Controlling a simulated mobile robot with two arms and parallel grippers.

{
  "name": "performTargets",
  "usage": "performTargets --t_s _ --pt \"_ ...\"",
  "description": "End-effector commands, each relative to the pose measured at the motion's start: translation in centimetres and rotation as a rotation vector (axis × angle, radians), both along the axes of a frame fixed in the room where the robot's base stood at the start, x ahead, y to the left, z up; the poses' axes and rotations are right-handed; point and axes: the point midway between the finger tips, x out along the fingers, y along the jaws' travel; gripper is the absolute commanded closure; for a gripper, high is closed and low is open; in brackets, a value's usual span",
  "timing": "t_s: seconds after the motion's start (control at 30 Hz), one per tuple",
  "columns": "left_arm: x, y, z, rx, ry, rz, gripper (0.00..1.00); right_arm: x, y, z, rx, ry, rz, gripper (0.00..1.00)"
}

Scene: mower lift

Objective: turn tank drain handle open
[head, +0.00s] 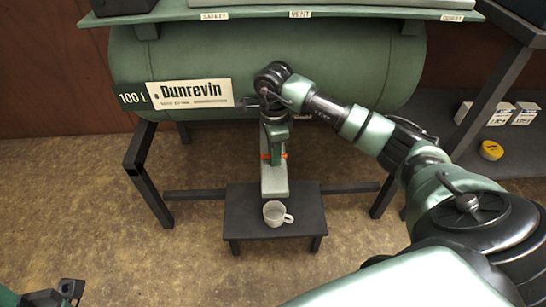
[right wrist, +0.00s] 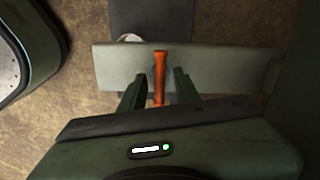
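The green tank (head: 350,62) hangs on a dark frame. The orange drain handle (right wrist: 159,75) shows in the right wrist view in front of a pale green flat part (right wrist: 215,68). In the head view only bits of orange show beside my right gripper (head: 274,150), which hides most of the handle. My right gripper's two fingers (right wrist: 159,92) are apart, one on each side of the handle's near part, with a gap on both sides. My left gripper (head: 70,290) is at the lower left, far from the tank; its opening is too small to judge.
A white cup (head: 274,213) stands on a low dark stool (head: 245,205) below the drain; its rim also shows in the right wrist view (right wrist: 130,38). Frame legs flank the stool. A shelf at the right holds small boxes (head: 524,113) and a yellow tin (head: 491,150).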

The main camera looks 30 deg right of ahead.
Motion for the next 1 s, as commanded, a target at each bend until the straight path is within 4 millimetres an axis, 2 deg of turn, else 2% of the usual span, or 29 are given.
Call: performTargets --t_s 0.1,0.37,0.47,0.5,1.0 --pt "0.05 -0.02 -0.20 0.000 -0.002 0.000 0.66 0.02 0.02 -0.71 0.001 0.000 0.000 0.68" --pt "0.07 -0.03 -0.15 0.002 -0.002 0.000 0.66 0.03 0.04 -0.75 0.002 -0.001 -0.001 0.68" --pt "0.07 -0.05 -0.15 0.002 -0.002 0.000 0.66 0.03 0.04 -0.76 0.002 -0.001 -0.001 0.96" --pt "0.08 -0.04 -0.15 0.002 -0.002 0.000 0.66 0.03 0.04 -0.76 0.002 -0.001 -0.001 1.00" --pt "-0.03 0.00 0.09 -0.001 -0.005 0.000 0.66 0.01 0.00 -0.69 0.001 0.001 0.072 1.00"
